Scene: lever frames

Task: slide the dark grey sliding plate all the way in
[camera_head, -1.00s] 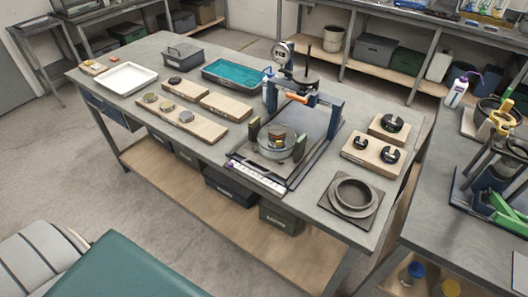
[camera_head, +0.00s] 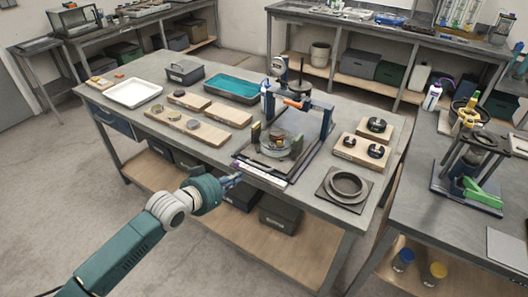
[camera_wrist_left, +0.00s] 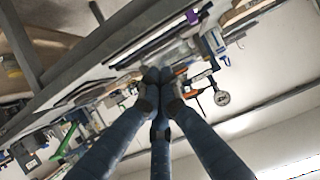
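The dark grey sliding plate (camera_head: 256,161) lies low in the blue-framed press (camera_head: 327,122) on the workbench, in the head view. A round grey dish (camera_head: 274,147) with blocks in it stands on the plate. A white scale strip (camera_head: 259,175) runs along the press's front edge. My left gripper (camera_head: 236,179) is in front of the bench edge, near the strip's left end, and apart from the plate as far as I can tell. In the left wrist view the fingertips (camera_wrist_left: 157,76) are together with nothing seen between them. My right gripper is not in view.
Wooden boards with discs (camera_head: 188,125) lie left of the press, with a white tray (camera_head: 134,93) and a teal tray (camera_head: 232,88) behind. Boards with black weights (camera_head: 362,150) and a ring on a square plate (camera_head: 346,185) stand to the right. Open floor lies in front.

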